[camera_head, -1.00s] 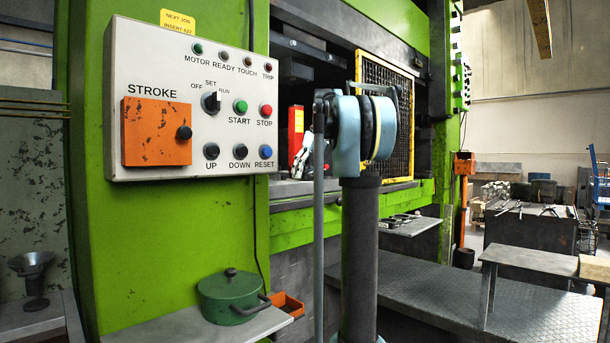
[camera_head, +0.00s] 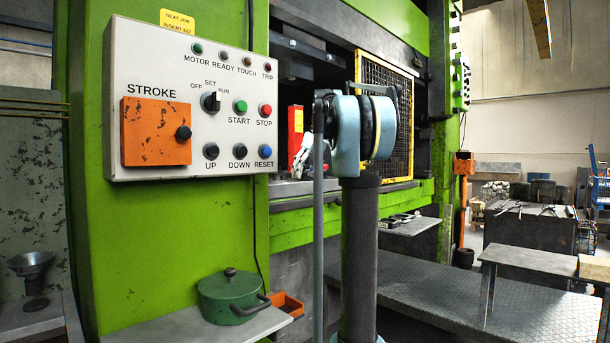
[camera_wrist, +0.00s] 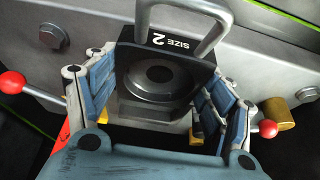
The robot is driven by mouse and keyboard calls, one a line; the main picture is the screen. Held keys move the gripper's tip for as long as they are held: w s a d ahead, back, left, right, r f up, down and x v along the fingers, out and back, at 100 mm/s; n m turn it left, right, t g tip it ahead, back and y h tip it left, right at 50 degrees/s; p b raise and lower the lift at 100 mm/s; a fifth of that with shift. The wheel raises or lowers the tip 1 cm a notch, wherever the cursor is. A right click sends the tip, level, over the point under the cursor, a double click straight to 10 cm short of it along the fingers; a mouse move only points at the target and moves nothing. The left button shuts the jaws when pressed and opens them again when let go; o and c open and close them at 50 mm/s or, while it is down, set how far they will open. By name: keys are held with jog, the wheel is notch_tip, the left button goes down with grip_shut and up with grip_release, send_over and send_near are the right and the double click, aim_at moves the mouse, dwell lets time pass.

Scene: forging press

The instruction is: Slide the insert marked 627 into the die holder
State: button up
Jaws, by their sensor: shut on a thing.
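A dark block (camera_wrist: 158,80) with a round recess and a grey loop handle (camera_wrist: 213,22) is in the middle of the wrist view. White lettering on it reads SIZE and a 2; I see no 627 on it. The blue padded fingers of my gripper (camera_wrist: 155,84) are on its left and right sides, shut on it. Its underside is hidden, and I cannot tell how far it sits in the die holder. In the head view my arm hides most of the press opening, so the gripper is not clear there.
Red knobs (camera_wrist: 12,82) flank the fingers, with a grey plate and bolts behind. In the head view a control panel (camera_head: 190,145) has a yellow note reading NEXT JOB INSERT 627 (camera_head: 178,22). A yellow-framed mesh guard (camera_head: 385,105) stands right of the opening. A green pot (camera_head: 230,300) sits below.

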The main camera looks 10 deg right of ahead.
jog(key=shift+f, duration=0.15)
jog(key=o, duration=2.2)
jog(key=shift+c, duration=0.2)
